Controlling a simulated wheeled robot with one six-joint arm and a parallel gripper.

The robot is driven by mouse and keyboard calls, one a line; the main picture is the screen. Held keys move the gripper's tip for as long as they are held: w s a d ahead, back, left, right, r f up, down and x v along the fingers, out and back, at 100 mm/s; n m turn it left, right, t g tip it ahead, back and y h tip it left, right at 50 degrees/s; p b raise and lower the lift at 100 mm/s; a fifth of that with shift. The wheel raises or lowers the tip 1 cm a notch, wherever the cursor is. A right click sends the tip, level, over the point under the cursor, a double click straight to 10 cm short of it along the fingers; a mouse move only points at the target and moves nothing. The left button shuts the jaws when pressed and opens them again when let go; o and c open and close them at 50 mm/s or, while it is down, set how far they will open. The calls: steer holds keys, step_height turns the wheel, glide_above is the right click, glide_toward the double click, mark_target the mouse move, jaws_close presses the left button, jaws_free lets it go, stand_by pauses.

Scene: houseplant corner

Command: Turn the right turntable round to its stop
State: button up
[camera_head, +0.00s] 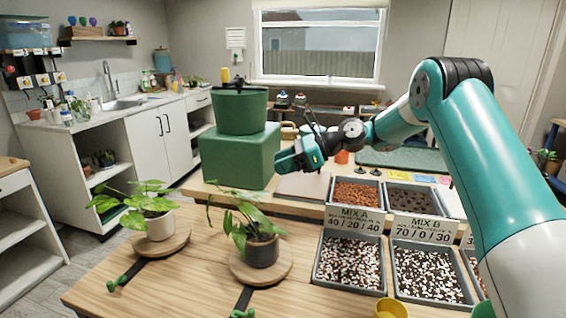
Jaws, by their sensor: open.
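The right turntable (262,277) is a round wooden disc on the wooden bench, left of the soil trays. A leafy plant (246,222) in a dark grey pot (262,251) stands on it. A black strip (245,298) runs from its front edge toward a small green piece (239,313) at the bottom of the picture. My teal gripper (283,160) is open in the air, above and behind the right turntable, near the green box. It touches neither turntable nor plant. Whether the turntable is against a stop cannot be told.
Trays of mix (348,262) fill the bench's right. A green box (240,158) bears a green planter (241,110). A yellow cup (391,308) stands in front.

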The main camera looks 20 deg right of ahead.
steer(key=shift+d+f, duration=0.1)
steer(key=shift+f, duration=0.05)
steer(key=c, duration=0.3)
steer(key=s+d+f+b, duration=0.1)
steer(key=d+f, duration=0.1)
steer(key=f, duration=0.1)
steer(key=s+d+f+m+t+h+b, duration=0.1)
steer(key=d+f, duration=0.2)
steer(key=s+d+f+m+b, duration=0.1)
steer(key=s+d+f, duration=0.1)
steer(key=shift+d+f+t+h, duration=0.25)
steer(key=shift+f+t+h, duration=0.15)
jaws_close()
steer(key=s+d+f+m+h+b, duration=0.1)
steer(key=s+d+f+m, duration=0.1)
steer(key=s+d+f, duration=0.25)
steer(key=shift+t, duration=0.4)
steer(key=x, duration=1.1)
steer(key=shift+s+f, duration=0.3)
steer(key=shift+f, duration=0.15)
steer(key=shift+w+a+r, duration=0.1)
steer(key=shift+w+a, duration=0.6)
steer(key=shift+a, duration=0.2)
steer(key=shift+w+a, duration=0.4)
steer(key=shift+a, duration=0.05)
